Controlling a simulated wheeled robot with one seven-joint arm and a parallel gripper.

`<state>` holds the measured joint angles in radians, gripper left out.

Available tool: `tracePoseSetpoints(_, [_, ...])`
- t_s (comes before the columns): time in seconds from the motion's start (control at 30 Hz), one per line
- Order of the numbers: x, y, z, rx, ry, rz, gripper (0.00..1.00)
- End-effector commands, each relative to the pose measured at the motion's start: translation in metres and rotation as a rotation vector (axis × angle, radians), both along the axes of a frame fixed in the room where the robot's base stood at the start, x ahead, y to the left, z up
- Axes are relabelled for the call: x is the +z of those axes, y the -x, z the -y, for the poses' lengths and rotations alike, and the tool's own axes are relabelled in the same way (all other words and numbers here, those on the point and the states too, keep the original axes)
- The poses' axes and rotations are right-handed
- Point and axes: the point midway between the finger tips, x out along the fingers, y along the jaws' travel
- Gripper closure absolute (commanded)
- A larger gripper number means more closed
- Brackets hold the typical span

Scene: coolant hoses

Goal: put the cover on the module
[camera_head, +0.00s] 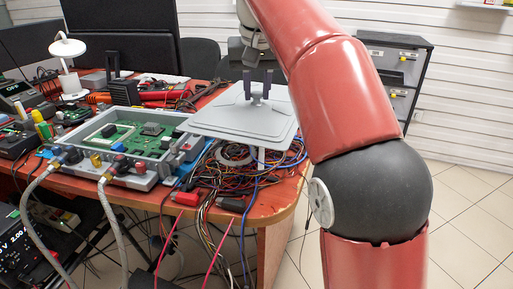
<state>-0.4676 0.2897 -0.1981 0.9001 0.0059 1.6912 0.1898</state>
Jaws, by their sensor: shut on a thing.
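The module (174,163) is an open grey housing on the red-brown table, with a green circuit board showing inside. The cover (222,124) is a flat, light grey stepped plate with a knob on top. It is roughly level, to the right of the module and over the bundled cables. My gripper (258,88) is above the cover, its two dark fingers upright around the knob and shut on it. Part of the cover's right edge lies close to my red arm in the picture. Whether the cover rests on something or hangs free is hard to tell.
Two grey hoses (112,215) run from connectors on the module's front. Tangled wires (225,178) lie under and in front of the cover, with red and black clips nearby. A white lamp (70,65) and monitors stand behind. A dark drawer cabinet (405,65) stands at right.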

Motion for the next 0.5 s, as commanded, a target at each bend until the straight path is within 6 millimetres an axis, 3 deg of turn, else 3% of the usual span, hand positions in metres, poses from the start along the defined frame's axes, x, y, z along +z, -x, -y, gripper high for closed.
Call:
tracePoseSetpoints(0.03, [-0.023,0.001,0.0,0.0,0.0,-0.002,0.97])
tracePoseSetpoints(0.2, [-0.065,0.001,0.0,0.0,0.0,-0.001,0.97])
tracePoseSetpoints(0.33, [-0.088,0.001,0.0,0.001,0.0,0.0,0.97])
tracePoseSetpoints(0.5, [-0.1,0.0,0.0,0.0,0.0,0.002,0.97])
